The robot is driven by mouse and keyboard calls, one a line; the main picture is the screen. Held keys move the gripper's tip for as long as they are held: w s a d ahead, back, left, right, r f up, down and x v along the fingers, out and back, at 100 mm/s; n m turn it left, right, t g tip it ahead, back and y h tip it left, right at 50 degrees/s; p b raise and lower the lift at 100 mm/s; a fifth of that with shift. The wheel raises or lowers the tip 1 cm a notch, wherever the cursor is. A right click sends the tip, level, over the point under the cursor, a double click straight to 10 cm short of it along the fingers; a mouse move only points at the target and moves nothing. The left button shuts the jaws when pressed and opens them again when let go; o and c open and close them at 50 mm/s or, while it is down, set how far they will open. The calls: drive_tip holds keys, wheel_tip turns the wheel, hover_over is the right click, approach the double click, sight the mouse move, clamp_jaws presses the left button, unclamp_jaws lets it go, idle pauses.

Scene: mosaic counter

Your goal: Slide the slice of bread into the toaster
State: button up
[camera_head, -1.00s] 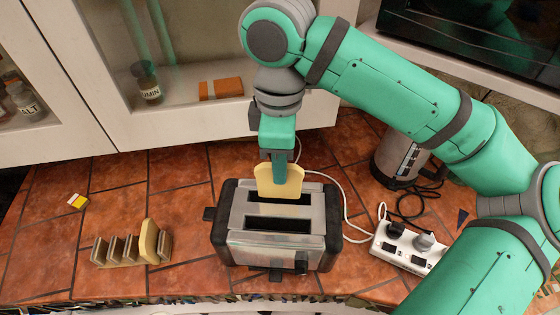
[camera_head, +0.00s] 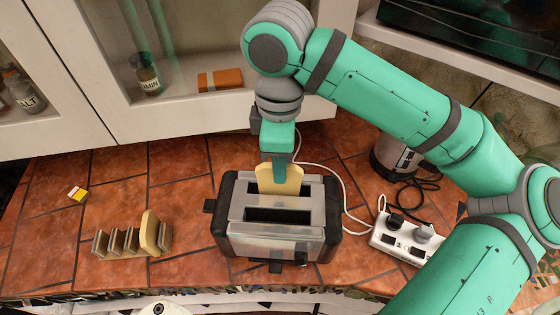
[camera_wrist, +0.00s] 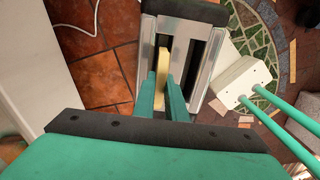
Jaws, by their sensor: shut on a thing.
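My gripper (camera_head: 279,172) is shut on a slice of bread (camera_head: 290,184) and holds it upright above the toaster (camera_head: 328,211). The slice stands at the back slot, and its lower edge meets the slot line. I cannot tell how deep it sits. The front slot is empty. In the wrist view, the slice (camera_wrist: 162,66) lies between my fingertips (camera_wrist: 165,90), edge-on along one slot of the toaster (camera_wrist: 151,30).
A toast rack (camera_head: 118,243) with another bread slice stands at the left. A white power strip (camera_head: 401,241) and a kettle (camera_head: 392,158) are at the right. A white cabinet (camera_head: 70,128) stands close behind. A small yellow-and-white block (camera_head: 77,194) lies far left.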

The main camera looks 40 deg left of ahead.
drive_tip(key=shift+f, duration=0.45)
drive_tip(key=o, duration=0.5)
drive_tip(key=shift+o, duration=0.2)
idle(0.4)
drive_tip(key=o, duration=0.5)
drive_tip(key=shift+r, duration=0.1)
wheel_tip(320, 180, up, 11)
drive_tip(key=shift+f, duration=0.2)
idle(0.7)
